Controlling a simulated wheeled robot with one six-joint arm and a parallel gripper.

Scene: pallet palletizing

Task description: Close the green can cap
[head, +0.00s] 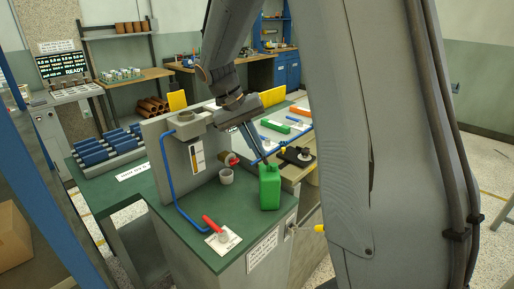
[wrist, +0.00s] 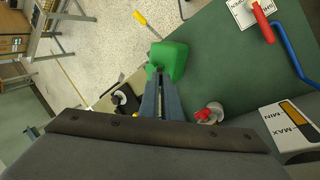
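The green can (head: 269,187) stands upright on the green bench top, near its right edge. It also shows in the wrist view (wrist: 172,62), just beyond the fingertips. My gripper (head: 264,161) points down from above at the top of the can. In the wrist view its two fingers (wrist: 159,74) lie close together and look shut, with the tips at or just over the near edge of the can. The can's cap and opening cannot be made out, and I cannot tell whether the tips touch the can.
A grey cup (head: 226,177) and a red-handled valve (head: 233,159) are left of the can. A red lever on a white plate (head: 223,239) lies near the front. A blue pipe (head: 176,200) runs along the left. A yellow-handled tool (head: 319,229) sticks out at the right.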

